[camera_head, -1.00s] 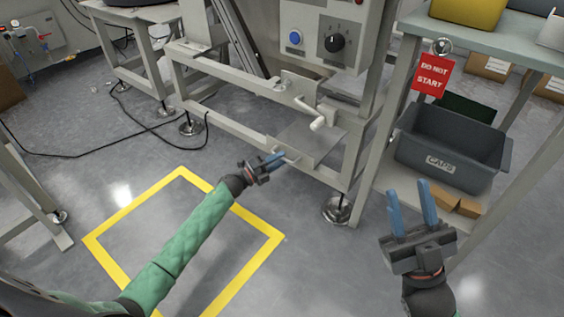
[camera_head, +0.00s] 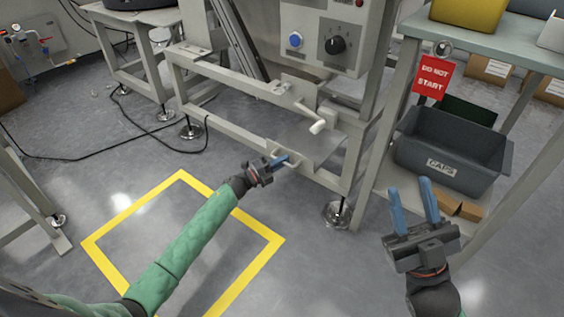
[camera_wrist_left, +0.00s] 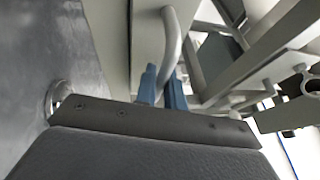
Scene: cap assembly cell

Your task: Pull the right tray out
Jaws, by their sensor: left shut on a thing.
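The right tray (camera_head: 320,149) is a flat grey metal plate low in the grey machine frame, below a white-handled crank. Its pale bar handle (camera_head: 296,158) is at the front edge. My left gripper (camera_head: 277,162) is at this handle, its blue fingers shut on it. In the left wrist view the curved handle (camera_wrist_left: 171,45) runs between the two blue fingers (camera_wrist_left: 162,88), which partly hide its lower end. My right gripper (camera_head: 413,205) is open and empty, blue fingers pointing up, in front of the shelf at the right.
The crank's white grip (camera_head: 317,127) hangs just above the tray. A machine leg with a round foot (camera_head: 338,214) stands to the right. A dark caps bin (camera_head: 453,150) sits on the right shelf. The floor inside the yellow outline (camera_head: 262,262) is clear.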

